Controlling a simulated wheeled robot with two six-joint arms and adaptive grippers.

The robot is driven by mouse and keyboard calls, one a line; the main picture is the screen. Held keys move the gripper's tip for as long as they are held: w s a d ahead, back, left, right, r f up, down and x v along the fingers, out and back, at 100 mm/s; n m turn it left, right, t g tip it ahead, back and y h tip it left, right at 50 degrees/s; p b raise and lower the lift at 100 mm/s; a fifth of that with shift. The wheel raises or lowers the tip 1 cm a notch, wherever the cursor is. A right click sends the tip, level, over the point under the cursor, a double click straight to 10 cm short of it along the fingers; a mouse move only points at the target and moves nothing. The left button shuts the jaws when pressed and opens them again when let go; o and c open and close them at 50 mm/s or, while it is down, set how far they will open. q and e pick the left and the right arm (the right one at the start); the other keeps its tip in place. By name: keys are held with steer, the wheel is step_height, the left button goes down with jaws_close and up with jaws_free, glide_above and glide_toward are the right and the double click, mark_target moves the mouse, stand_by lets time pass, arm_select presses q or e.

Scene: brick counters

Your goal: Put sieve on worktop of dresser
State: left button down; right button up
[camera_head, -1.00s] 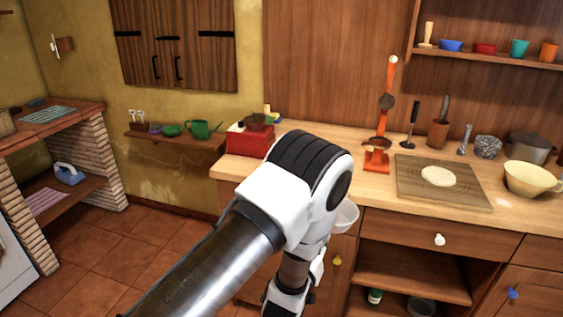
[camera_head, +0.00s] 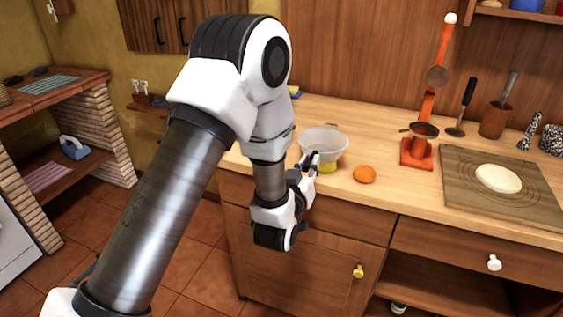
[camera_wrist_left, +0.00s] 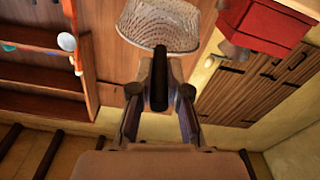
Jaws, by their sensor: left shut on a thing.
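The sieve (camera_head: 324,141), a pale mesh bowl, is at the front left part of the dresser's worktop (camera_head: 390,150) in the head view. My left gripper (camera_head: 309,163) is shut on its near side. I cannot tell whether the sieve touches the wood or hangs just above it. In the left wrist view the sieve's mesh (camera_wrist_left: 160,24) shows beyond the closed fingers of my left gripper (camera_wrist_left: 159,80). My right gripper is not in view.
An orange fruit (camera_head: 364,174) lies just right of the sieve. A yellow thing (camera_head: 328,167) shows below the sieve. An orange scale (camera_head: 416,154) and a board (camera_head: 515,195) with dough (camera_head: 498,179) stand further right. A red box (camera_wrist_left: 262,24) shows in the wrist view.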

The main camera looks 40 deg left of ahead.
arm_select(q)
steer(key=a+f+p, duration=0.2)
steer(key=a+f, duration=0.2)
steer(key=a, duration=0.5)
steer(key=shift+w+f, duration=0.2)
steer(key=shift+w, duration=0.2)
steer(key=shift+s, duration=0.1)
steer(key=shift+f+b, duration=0.15)
steer(key=shift+b, duration=0.15)
steer(key=c, duration=1.1)
jaws_free()
steer(key=shift+c, duration=0.2)
